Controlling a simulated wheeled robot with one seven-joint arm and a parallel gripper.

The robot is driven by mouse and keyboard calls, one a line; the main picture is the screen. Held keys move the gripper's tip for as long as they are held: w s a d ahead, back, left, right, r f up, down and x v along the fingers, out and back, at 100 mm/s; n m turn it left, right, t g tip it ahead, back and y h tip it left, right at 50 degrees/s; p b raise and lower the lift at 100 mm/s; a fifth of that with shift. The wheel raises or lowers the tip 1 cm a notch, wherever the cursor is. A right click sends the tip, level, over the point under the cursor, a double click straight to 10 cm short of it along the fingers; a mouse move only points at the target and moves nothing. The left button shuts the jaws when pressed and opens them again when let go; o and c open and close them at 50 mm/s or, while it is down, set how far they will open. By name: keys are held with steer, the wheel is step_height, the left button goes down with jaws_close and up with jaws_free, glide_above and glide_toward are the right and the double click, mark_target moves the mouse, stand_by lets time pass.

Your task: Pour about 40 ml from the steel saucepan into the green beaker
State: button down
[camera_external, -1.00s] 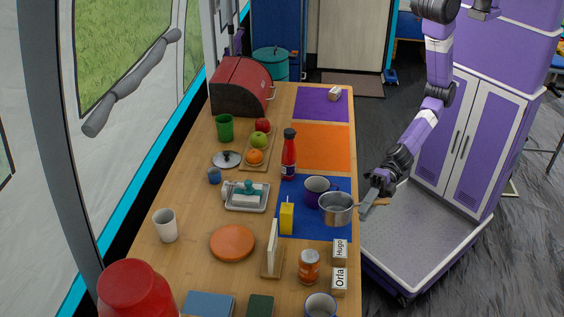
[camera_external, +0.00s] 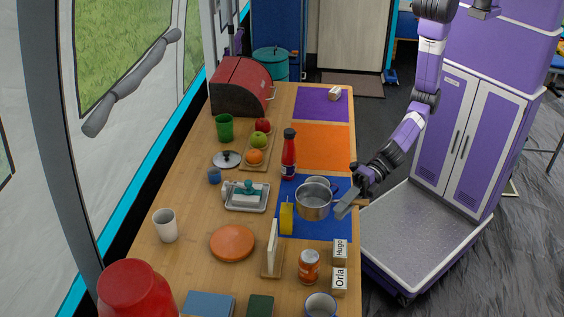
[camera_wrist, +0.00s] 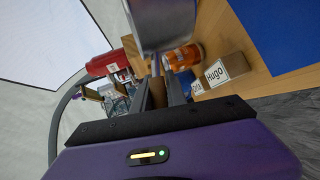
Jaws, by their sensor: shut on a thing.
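The steel saucepan (camera_external: 314,203) is held in the air over the blue mat (camera_external: 310,233). It looks roughly level, and its opening shows from above. My gripper (camera_external: 350,204) is shut on its handle; the handle shows between the fingers in the wrist view (camera_wrist: 158,92), with the steel pan (camera_wrist: 163,22) ahead of it. The green beaker (camera_external: 224,128) stands upright at the far left of the table, beyond the pot lid. The pan is well apart from it. What is in the pan and in the beaker cannot be made out.
A red bottle (camera_external: 289,155), a yellow carton (camera_external: 286,217) and a cup (camera_external: 319,184) partly hidden by the pan stand close to it. A fruit board (camera_external: 248,165), a pot lid (camera_external: 227,159) and a dark red bread bin (camera_external: 240,87) are near the beaker. The orange mat (camera_external: 325,148) is clear.

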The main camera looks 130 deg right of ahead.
steer(key=w+d+r+m+h, duration=0.1)
steer(key=w+d+r, duration=0.15)
steer(key=w, duration=0.35)
steer(key=w+d+r+m+h, duration=0.1)
steer(key=w+d+r+h, duration=0.1)
steer(key=w+d, duration=0.25)
steer(key=w+d+r+m+h+p, duration=0.1)
steer(key=w+d, duration=0.3)
steer(key=d, duration=0.3)
steer(key=w+d+m+h, duration=0.15)
steer(key=w+d, duration=0.25)
steer(key=d, duration=0.4)
steer(key=d+m+g+h+p, duration=0.1)
steer(key=d+m+g+h, duration=0.2)
steer(key=d, duration=1.9)
steer(key=s+d+f+t+h, duration=0.1)
steer(key=s+d+f, duration=0.7)
steer(key=d, duration=0.2)
steer(key=shift+s+f, duration=0.15)
steer(key=shift+f, duration=0.2)
steer(key=shift+s+d, duration=0.1)
